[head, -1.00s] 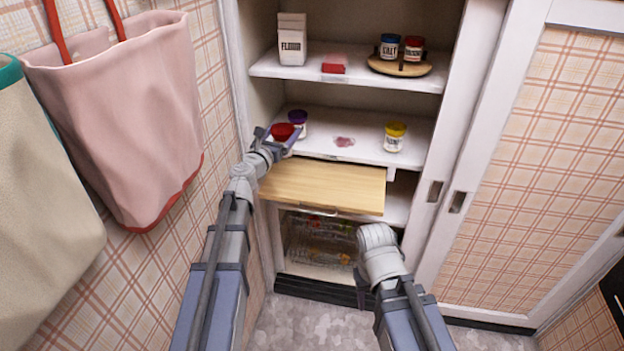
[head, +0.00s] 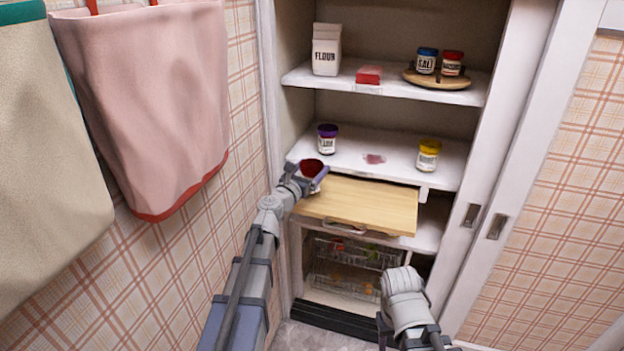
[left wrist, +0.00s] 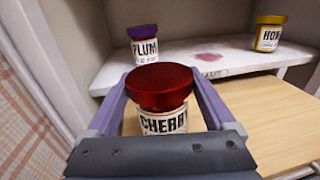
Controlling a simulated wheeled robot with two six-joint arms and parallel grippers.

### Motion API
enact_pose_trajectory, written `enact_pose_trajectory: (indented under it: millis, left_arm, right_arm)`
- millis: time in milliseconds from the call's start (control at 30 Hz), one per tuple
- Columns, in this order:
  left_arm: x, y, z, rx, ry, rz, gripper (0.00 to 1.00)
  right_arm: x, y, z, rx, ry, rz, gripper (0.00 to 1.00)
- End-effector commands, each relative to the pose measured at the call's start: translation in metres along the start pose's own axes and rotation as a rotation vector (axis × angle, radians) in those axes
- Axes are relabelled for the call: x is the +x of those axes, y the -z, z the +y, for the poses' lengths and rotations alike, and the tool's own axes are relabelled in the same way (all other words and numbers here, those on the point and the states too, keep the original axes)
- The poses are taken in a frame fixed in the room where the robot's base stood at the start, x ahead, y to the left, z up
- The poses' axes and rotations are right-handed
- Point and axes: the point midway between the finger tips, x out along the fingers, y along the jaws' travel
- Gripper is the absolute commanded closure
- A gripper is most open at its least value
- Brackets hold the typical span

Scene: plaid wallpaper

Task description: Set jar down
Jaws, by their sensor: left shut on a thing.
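The cherry jar (left wrist: 163,105), with a dark red lid and a white label, is upright between the fingers of my left gripper (left wrist: 165,110). In the head view the red lid (head: 312,167) shows at the left gripper (head: 306,179), by the back left of the pull-out wooden board (head: 370,205) and just in front of the middle shelf (head: 400,160). The jar's base is hidden, so I cannot tell whether it touches the board. My right gripper (head: 386,330) is mostly hidden behind its own arm, low in front of the cupboard.
A purple-lidded plum jar (head: 327,140) and a yellow-lidded jar (head: 428,156) stand on the middle shelf, a reddish stain (head: 374,159) between them. Flour (head: 326,50), a red box (head: 368,75) and a turntable (head: 437,81) with two jars are above. The board is clear at centre and right.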

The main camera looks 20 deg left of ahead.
Motion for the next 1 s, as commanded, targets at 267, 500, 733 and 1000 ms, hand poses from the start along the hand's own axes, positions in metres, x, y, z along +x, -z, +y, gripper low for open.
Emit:
enact_pose_trajectory:
  millis: [267,500,733,1000]
  left_arm:
    - [0.000,0.013,0.000,-0.001,0.000,0.000,0.92]
    - [0.000,0.018,0.000,-0.001,0.000,0.000,0.92]
    - [0.000,0.016,0.000,0.000,0.000,0.000,0.00]
    - [-0.010,0.013,-0.001,0.000,-0.001,0.000,0.00]
  right_arm:
    - [0.013,0.001,-0.001,0.000,0.000,0.000,0.50]
    - [0.018,0.001,-0.002,0.000,0.000,0.000,0.50]
    - [0.016,0.001,-0.002,0.000,0.000,0.000,0.50]
    - [0.013,0.001,-0.001,0.000,0.000,0.000,0.50]
